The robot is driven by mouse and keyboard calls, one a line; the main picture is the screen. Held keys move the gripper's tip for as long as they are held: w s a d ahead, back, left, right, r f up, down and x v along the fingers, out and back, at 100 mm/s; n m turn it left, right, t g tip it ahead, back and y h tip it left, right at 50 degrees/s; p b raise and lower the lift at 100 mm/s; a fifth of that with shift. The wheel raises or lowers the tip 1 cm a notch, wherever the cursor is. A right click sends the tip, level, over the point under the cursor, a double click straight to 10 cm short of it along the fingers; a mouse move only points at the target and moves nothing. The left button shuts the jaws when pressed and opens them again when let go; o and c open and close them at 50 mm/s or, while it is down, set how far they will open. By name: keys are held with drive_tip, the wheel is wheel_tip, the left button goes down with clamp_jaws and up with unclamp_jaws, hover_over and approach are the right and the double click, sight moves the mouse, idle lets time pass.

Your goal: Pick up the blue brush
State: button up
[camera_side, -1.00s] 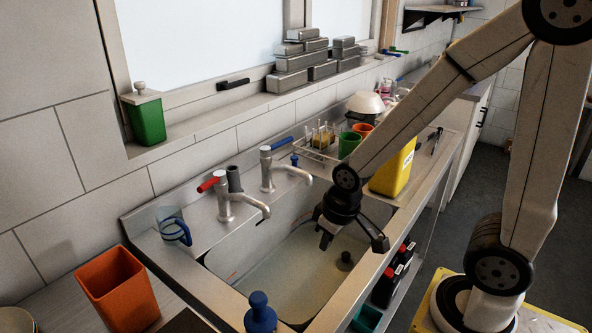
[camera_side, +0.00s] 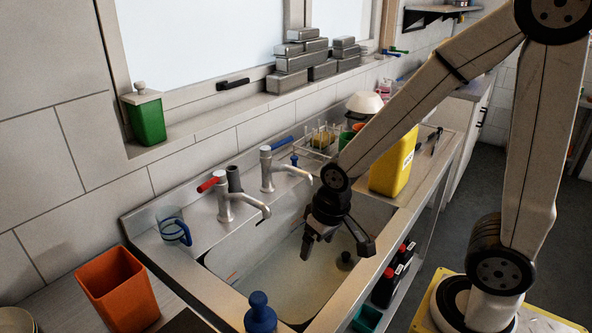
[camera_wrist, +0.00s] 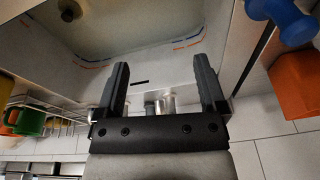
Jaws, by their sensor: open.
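A blue object with a rounded knob top (camera_side: 260,314) stands at the sink's front left corner in the side view, cut off by the bottom edge. A blue knobbed piece also shows at the top right of the wrist view (camera_wrist: 284,20). I cannot tell for sure that it is the brush. My gripper (camera_side: 336,243) hangs over the sink basin, pointing down, with its fingers spread and nothing between them. In the wrist view my gripper (camera_wrist: 161,66) is open and empty. It is well apart from the blue object, which lies to its lower left in the side view.
The sink basin (camera_side: 290,278) is below my gripper. Two taps, one red-handled (camera_side: 225,192) and one blue-handled (camera_side: 267,168), stand behind it. A clear jug (camera_side: 172,222) and an orange bin (camera_side: 118,290) are at left. A yellow container (camera_side: 395,165) is at right.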

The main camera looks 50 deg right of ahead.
sight(257, 295)
drive_tip(key=w+a+m, duration=0.1)
drive_tip(key=a+m, duration=0.2)
drive_tip(key=a, duration=0.1)
drive_tip(key=w+a+m+g, duration=0.1)
drive_tip(key=a+m, duration=0.3)
drive_tip(key=a, duration=0.1)
drive_tip(key=w+a+r+m+g, duration=0.1)
drive_tip(key=a+m, duration=0.3)
drive_tip(key=shift+w+a, duration=0.1)
drive_tip(key=shift+a, duration=0.25)
drive_tip(key=shift+a+r+m, duration=0.1)
drive_tip(key=shift+a+m, duration=0.4)
drive_tip(key=shift+a, duration=0.05)
drive_tip(key=shift+f, duration=1.3)
drive_tip(key=shift+f, duration=0.15)
drive_tip(key=shift+f, duration=2.45)
clamp_jaws()
